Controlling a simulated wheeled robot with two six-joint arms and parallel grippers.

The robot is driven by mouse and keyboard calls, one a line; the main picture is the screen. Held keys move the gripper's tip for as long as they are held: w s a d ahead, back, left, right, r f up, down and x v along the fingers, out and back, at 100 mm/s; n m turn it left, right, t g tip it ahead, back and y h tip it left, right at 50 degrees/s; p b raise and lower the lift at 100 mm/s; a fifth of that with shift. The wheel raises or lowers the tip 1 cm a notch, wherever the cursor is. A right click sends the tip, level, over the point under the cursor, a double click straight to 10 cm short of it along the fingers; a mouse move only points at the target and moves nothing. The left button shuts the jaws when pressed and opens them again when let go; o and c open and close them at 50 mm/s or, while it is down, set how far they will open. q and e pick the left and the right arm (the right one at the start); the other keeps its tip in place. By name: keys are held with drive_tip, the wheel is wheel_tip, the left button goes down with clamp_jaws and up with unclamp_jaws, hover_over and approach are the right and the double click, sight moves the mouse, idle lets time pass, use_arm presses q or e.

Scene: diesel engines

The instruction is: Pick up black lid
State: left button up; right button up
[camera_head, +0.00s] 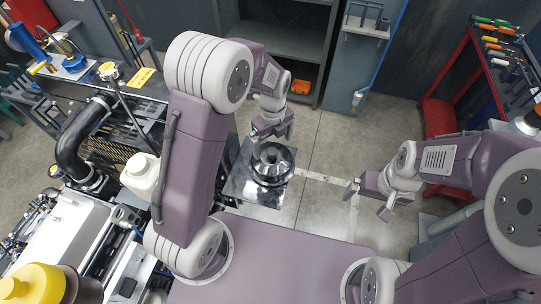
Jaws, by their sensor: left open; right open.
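A round black lid (272,164) with a raised centre sits on a shiny dark square plate (254,192) in the middle of the head view. My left gripper (271,137) is open at the far edge of the lid, with its fingers pointing down towards it. I cannot tell whether the fingers touch the lid. My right gripper (368,202) is open and empty, to the right of the plate and apart from it.
A diesel engine (118,135) with hoses and a white bottle (140,175) fills the left side. A red tool cart (440,120) stands at the right. A dark shelf (285,45) holding an orange box (301,87) is at the back. Grey floor (335,150) lies clear between.

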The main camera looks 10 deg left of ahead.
sight(272, 152)
use_arm(q)
drive_tip(key=shift+w+f, duration=0.3)
drive_tip(key=shift+f, duration=0.2)
wheel_tip(272, 152, down, 5)
drive_tip(key=shift+a+r+p, duration=0.1)
drive_tip(key=shift+a+p, duration=0.05)
drive_tip(key=shift+p, duration=0.7)
drive_tip(key=shift+s, duration=0.1)
clamp_jaws()
use_arm(e)
drive_tip(key=shift+w+r, duration=0.2)
drive_tip(key=shift+r, duration=0.6)
